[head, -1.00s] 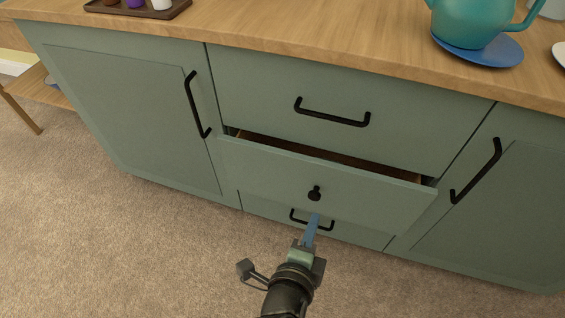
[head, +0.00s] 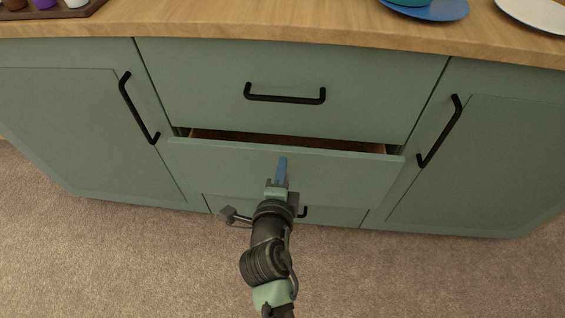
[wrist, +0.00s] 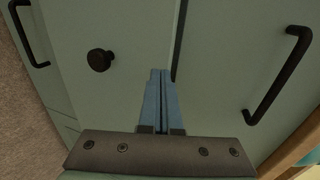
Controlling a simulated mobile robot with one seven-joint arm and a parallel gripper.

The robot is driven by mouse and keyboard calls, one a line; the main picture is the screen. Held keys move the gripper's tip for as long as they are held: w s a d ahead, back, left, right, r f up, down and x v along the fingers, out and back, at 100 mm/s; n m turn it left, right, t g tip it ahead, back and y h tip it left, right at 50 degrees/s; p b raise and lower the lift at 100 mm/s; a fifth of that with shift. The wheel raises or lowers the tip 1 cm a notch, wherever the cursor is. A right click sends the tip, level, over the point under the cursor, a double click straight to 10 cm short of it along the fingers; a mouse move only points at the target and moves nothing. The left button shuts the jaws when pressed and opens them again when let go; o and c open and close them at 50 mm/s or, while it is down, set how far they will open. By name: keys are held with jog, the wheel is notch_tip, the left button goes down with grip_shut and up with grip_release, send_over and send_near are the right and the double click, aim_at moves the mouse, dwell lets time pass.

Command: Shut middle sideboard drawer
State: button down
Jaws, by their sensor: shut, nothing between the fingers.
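The middle sideboard drawer (head: 225,165) stands partly open in the head view, with a dark gap above its green front. Its round black knob (wrist: 100,60) shows in the wrist view, left of my fingers; in the head view my gripper hides it. My gripper (head: 283,160) is shut and empty, its blue fingers in front of the drawer front near the top edge. The fingers also show in the wrist view (wrist: 160,75), pointing at the front. I cannot tell whether they touch it.
The upper drawer has a black bar handle (head: 285,98) and is closed. Closed doors with bar handles (head: 138,108) (head: 440,130) flank the drawers. The wooden top (head: 250,25) carries a tray of cups (head: 45,12), a blue saucer (head: 430,10) and a white plate (head: 535,12). The carpet in front is clear.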

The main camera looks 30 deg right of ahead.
aim_at(285, 152)
jog(key=shift+w+d, duration=0.4)
jog(key=shift+w, duration=0.2)
jog(key=shift+b+x, duration=0.7)
jog(key=shift+x, duration=0.3)
jog(key=shift+w+d+r, duration=0.15)
jog(key=shift+w+r, duration=0.1)
